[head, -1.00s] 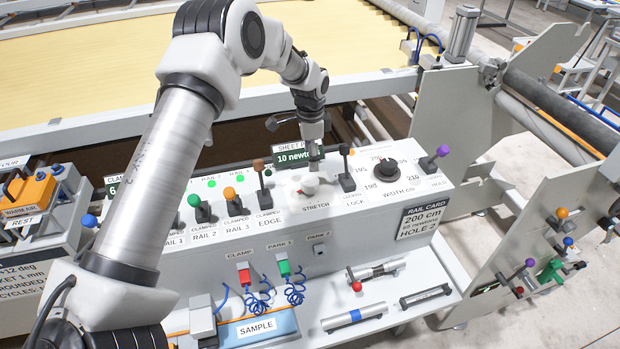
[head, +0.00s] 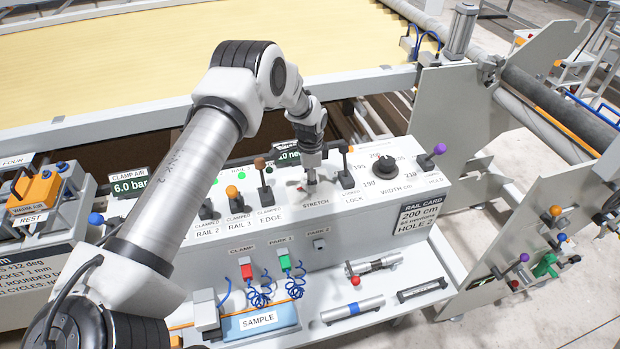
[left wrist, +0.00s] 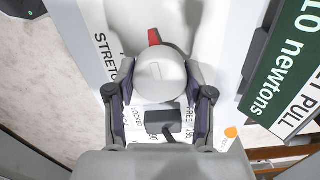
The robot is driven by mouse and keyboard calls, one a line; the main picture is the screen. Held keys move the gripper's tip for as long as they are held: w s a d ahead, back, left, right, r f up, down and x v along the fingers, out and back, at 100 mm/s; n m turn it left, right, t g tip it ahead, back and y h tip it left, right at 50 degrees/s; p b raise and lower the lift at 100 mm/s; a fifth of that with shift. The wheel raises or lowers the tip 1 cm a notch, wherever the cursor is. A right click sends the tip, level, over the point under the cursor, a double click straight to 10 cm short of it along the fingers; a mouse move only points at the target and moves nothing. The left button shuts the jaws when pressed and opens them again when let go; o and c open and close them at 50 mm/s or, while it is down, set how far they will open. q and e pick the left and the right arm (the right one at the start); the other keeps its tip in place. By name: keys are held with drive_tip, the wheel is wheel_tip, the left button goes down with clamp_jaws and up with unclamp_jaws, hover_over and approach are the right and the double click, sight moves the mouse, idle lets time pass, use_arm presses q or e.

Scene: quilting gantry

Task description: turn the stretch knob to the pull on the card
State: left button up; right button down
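The stretch knob (left wrist: 160,78) is a round white knob with a red pointer, seen in the left wrist view. My left gripper (left wrist: 161,82) is down over it, one finger on each side, very close to its sides; whether they press on it is unclear. In the head view my left gripper (head: 311,180) hides most of the knob above the STRETCH label. The sheet pull display (left wrist: 285,75) reads 10 newtons. The rail card (head: 418,215) reads 200 cm and HOLE 2; its newtons line is too small to read surely. My right gripper is not in view.
A lever with a brown knob (head: 260,175) stands left of the stretch knob, and the lock lever (head: 345,170) close on its right. The black width knob (head: 384,167) is farther right. A shelf (head: 375,292) with tools lies below the panel front.

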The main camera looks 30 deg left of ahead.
use_arm(q)
drive_tip(key=shift+f+n+b, duration=0.15)
drive_tip(key=shift+n+b, duration=0.2)
drive_tip(key=shift+n, duration=0.15)
drive_tip(key=shift+n+b, duration=0.3)
drive_tip(key=shift+n, duration=0.7)
drive_tip(key=o, duration=1.2)
drive_tip(key=shift+c, duration=0.2)
wheel_tip(320, 180, up, 12)
